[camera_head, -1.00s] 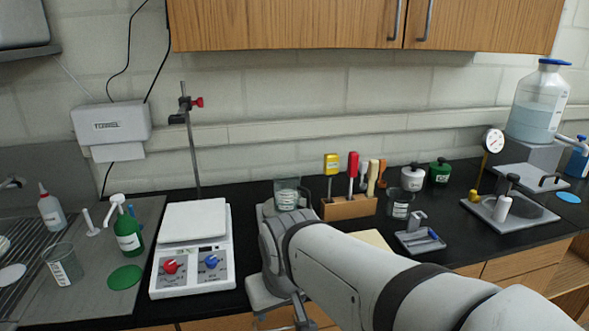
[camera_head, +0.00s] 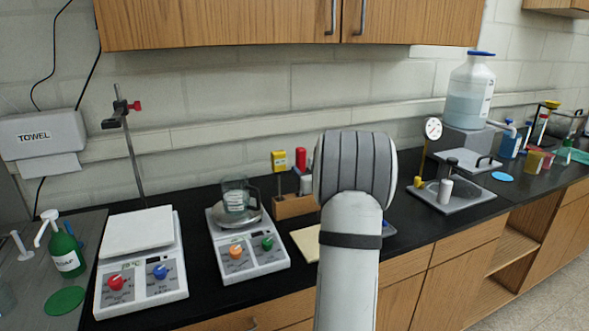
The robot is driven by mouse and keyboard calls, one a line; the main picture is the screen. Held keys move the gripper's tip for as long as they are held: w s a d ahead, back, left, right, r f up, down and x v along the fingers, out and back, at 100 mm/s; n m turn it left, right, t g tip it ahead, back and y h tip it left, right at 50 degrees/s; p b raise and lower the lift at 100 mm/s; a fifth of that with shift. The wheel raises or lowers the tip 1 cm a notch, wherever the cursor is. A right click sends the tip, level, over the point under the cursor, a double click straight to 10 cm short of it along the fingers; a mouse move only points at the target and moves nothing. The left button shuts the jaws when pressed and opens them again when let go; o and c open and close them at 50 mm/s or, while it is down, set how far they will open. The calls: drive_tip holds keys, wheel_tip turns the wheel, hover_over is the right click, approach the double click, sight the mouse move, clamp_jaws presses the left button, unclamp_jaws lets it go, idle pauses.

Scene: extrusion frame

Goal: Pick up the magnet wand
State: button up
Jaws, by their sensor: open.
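A wooden tool block (camera_head: 290,207) stands at the back of the black counter and holds upright tools. A tool with a yellow tag (camera_head: 279,161) and a red-handled tool (camera_head: 301,160) show at its left side, with a pale tool tip beside them. I cannot tell which of these, if any, is the magnet wand. My arm covers the right part of the block and whatever stands there. My gripper is hidden behind my arm.
Another white device (camera_head: 140,262) is further left. A gauge stand (camera_head: 433,130) and a large bottle (camera_head: 470,92) are to the right. A wooden cabinet (camera_head: 220,22) hangs above.

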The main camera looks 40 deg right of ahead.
sight(298, 163)
drive_tip(key=shift+w+d+f, duration=0.1)
drive_tip(key=shift+w+d, duration=0.05)
drive_tip(key=shift+d, duration=0.15)
drive_tip(key=p+x, duration=0.1)
drive_tip(key=x, duration=0.2)
drive_tip(key=p+x, duration=0.1)
drive_tip(key=x, duration=0.3)
drive_tip(key=shift+w+a+f+p, duration=0.1)
drive_tip(key=shift+w+f+p, duration=0.15)
drive_tip(key=shift+p, duration=0.1)
drive_tip(key=shift+c, duration=0.3)
drive_tip(key=c, duration=1)
